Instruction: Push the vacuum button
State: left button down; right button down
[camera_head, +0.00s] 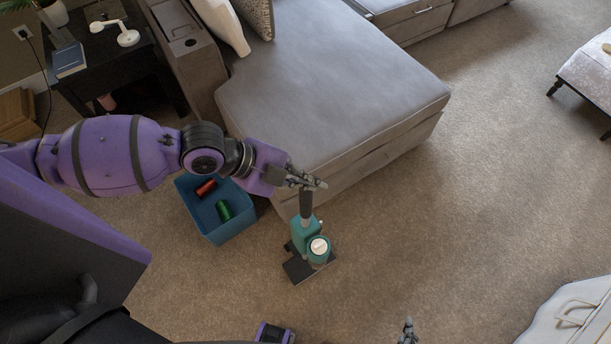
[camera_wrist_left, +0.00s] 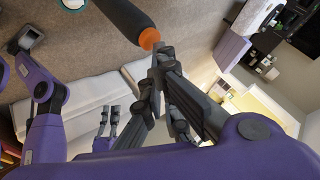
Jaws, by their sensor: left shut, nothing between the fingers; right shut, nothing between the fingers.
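A teal upright vacuum (camera_head: 303,238) stands on the carpet in front of the sofa, on a dark floor head. Its dark handle (camera_head: 305,204) rises under my left gripper (camera_head: 319,184). In the left wrist view the black handle (camera_wrist_left: 125,17) ends in an orange tip (camera_wrist_left: 149,38), which looks like the button. The fingertips of my left gripper (camera_wrist_left: 158,47) are shut and empty, right at the orange tip; I cannot tell whether they touch it. My right gripper (camera_head: 408,328) shows only partly at the bottom edge of the head view, shut and empty, away from the vacuum.
A grey sofa (camera_head: 330,85) stands just behind the vacuum. A blue bin (camera_head: 225,231) with a red can (camera_head: 206,187) and a green can (camera_head: 223,211) sits left of it. A dark side table (camera_head: 110,60) is at upper left.

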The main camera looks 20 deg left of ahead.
pick_arm(q)
jog(key=shift+r, duration=0.1)
pick_arm(e)
jog(key=shift+w+r, duration=0.15)
jog(key=shift+w, duration=0.05)
